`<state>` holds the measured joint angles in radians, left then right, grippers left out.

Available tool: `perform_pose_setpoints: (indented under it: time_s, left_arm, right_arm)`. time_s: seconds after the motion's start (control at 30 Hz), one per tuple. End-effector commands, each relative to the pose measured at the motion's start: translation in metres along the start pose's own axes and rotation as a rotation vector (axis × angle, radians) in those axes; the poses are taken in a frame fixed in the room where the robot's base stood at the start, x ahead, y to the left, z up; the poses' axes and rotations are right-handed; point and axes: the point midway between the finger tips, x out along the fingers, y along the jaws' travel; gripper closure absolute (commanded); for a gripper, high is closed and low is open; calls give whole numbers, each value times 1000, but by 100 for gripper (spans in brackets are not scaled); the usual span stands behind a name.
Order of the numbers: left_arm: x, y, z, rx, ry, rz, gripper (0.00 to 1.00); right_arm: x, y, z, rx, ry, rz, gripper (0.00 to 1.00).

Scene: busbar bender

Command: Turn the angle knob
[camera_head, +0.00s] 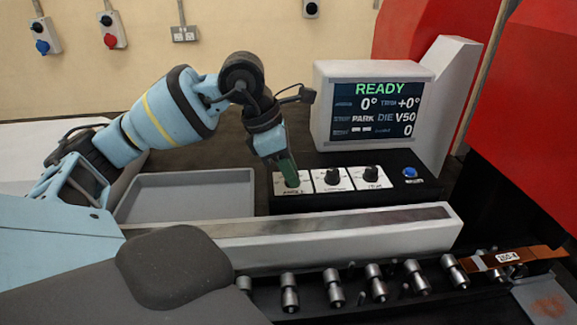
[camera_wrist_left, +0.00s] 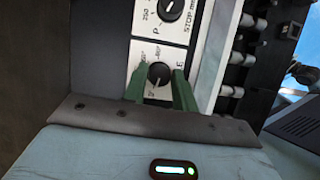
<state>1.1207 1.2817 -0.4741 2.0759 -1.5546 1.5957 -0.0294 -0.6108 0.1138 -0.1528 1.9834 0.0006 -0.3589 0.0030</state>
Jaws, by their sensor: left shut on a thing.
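The angle knob is the leftmost of three dark knobs on the black control box (camera_head: 340,200). In the head view my left gripper (camera_head: 290,176) covers it, with green fingers pointing down at its white label plate. In the left wrist view the dark angle knob (camera_wrist_left: 158,73) sits between the two green fingers of my left gripper (camera_wrist_left: 159,88), which are closed around it. The display (camera_head: 378,106) reads READY, with 0° at upper left, +0° trim, PARK and DIE V50. My right gripper is not in view.
The middle knob (camera_head: 332,177) and right knob (camera_head: 371,174) stand close beside, then a blue button (camera_head: 410,172). A grey tray (camera_head: 190,197) lies left of the box. A long pale rail (camera_head: 300,240) and a row of metal rollers (camera_head: 333,285) run in front.

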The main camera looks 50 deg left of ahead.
Motion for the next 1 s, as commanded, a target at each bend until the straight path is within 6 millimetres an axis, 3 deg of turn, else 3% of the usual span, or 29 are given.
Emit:
perform_pose_setpoints:
  time_s: [0.67,0.7,0.83,1.0]
  left_arm:
    - [1,-1,-1,-55,4,19,95]
    - [1,-1,-1,-54,4,19,67]
    - [1,-1,-1,-54,3,20,50]
    - [1,-1,0,-53,2,21,50]
  right_arm:
    - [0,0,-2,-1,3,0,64]
    - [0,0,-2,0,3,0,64]
    - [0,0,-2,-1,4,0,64]
    - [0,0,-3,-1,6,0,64]
